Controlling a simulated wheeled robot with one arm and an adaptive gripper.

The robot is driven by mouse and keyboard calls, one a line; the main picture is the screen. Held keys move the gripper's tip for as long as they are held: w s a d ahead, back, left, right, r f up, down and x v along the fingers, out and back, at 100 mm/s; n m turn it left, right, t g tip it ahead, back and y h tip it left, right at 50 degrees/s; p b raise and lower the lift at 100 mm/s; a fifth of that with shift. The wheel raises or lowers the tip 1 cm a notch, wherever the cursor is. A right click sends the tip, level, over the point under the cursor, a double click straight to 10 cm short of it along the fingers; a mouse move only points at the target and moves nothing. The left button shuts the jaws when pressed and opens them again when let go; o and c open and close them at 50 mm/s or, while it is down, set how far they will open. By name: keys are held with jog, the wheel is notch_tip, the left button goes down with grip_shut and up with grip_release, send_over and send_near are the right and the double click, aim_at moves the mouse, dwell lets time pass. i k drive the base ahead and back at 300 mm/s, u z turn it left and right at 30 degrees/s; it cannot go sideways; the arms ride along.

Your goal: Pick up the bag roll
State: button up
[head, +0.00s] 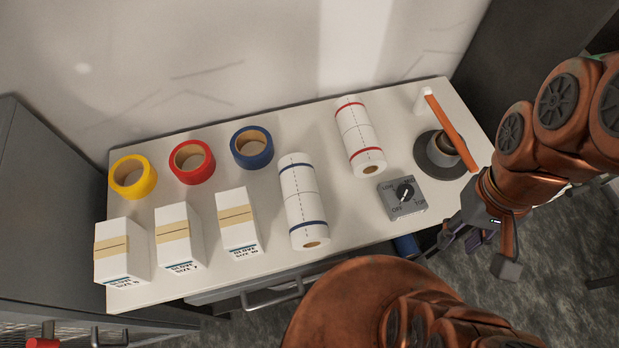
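Two white rolls with dashed lines across them lie on the bench top (350,222). One roll with blue bands (301,200) lies near the middle, its brown core showing at the front end. The other roll with red bands (359,138) lies farther back and to the right. I cannot tell from their looks which one is the bag roll. My gripper (455,236) hangs off the bench's front right edge, right of both rolls and apart from them. Its dark fingers are small and partly overlapped, so its opening is unclear.
Yellow (132,177), red (192,162) and blue (252,147) tape rolls and glove boxes (238,222) fill the left.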

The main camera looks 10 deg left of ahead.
aim_at(308, 226)
jog(key=u, duration=0.5)
jog(key=k, duration=0.1)
jog(key=u, duration=0.95)
